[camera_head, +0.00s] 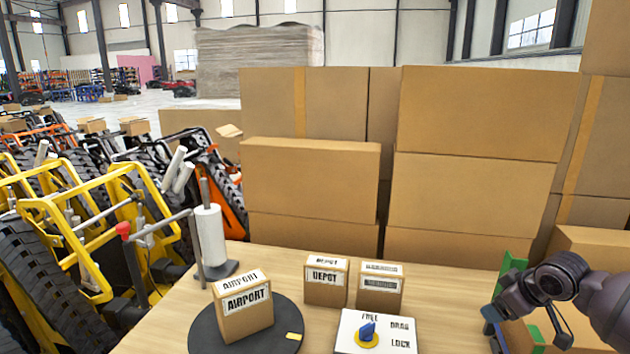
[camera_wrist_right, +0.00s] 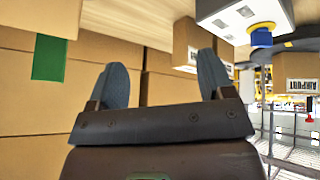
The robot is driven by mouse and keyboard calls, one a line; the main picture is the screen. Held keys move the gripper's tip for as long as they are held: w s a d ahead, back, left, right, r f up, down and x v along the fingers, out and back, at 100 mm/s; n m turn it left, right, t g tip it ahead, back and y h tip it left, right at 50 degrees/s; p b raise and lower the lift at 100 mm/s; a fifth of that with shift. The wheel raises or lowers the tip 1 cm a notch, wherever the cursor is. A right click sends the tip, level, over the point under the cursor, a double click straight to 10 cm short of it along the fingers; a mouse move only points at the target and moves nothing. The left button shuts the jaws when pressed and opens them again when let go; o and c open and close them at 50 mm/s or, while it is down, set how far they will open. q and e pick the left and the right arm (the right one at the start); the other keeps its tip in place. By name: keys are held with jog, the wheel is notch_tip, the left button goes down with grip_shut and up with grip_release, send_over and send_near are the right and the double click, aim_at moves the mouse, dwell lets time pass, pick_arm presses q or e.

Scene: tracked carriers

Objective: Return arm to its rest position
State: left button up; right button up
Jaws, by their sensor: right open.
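My right gripper (camera_head: 494,327) is at the right edge of the table in the head view, with its arm coming in from the right. In the right wrist view its two fingers (camera_wrist_right: 162,78) stand wide apart with nothing between them. My left gripper is in neither view. The table (camera_head: 455,290) holds a box marked AIRPORT (camera_head: 246,312) on a dark round turntable (camera_head: 210,338), a DEPOT box (camera_head: 326,282) and another labelled box (camera_head: 379,288). A white panel (camera_head: 345,343) has a blue knob (camera_head: 367,331) with FREE, DRAG and LOCK marks. My right gripper is apart from these.
A white roll on a stand (camera_head: 210,240) stands at the table's left back. Large cardboard boxes (camera_head: 475,190) are stacked behind the table. Yellow tracked carriers (camera_head: 95,215) crowd the left. A green strip (camera_head: 513,262) is near my right arm. Bare tabletop lies between the panel and my right gripper.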

jog(key=w+a+r+n+t, duration=0.1)
jog(key=w+a+r+t, duration=0.15)
jog(key=a, duration=0.25)
jog(key=s+a+f+t+y+p, duration=0.2)
jog(key=s+a+f+t+p, duration=0.15)
jog(key=s+a+f, duration=0.2)
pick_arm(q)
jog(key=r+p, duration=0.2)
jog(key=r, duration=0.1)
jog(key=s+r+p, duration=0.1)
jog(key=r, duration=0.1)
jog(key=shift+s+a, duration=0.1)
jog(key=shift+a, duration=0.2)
pick_arm(e)
jog(key=s+f+m+h, duration=0.1)
jog(key=s+f, duration=0.3)
jog(key=s, duration=0.5)
jog(key=s+a+f+m+h, duration=0.1)
jog(key=s+f+m+h, duration=0.1)
jog(key=s+f, duration=0.3)
jog(key=s+a+f+m+g+h, duration=0.1)
jog(key=s+f+m, duration=0.2)
jog(key=s, duration=1)
jog(key=shift+s+a+f+m, duration=0.2)
jog(key=shift+f+m, duration=0.2)
jog(key=shift+f, duration=0.35)
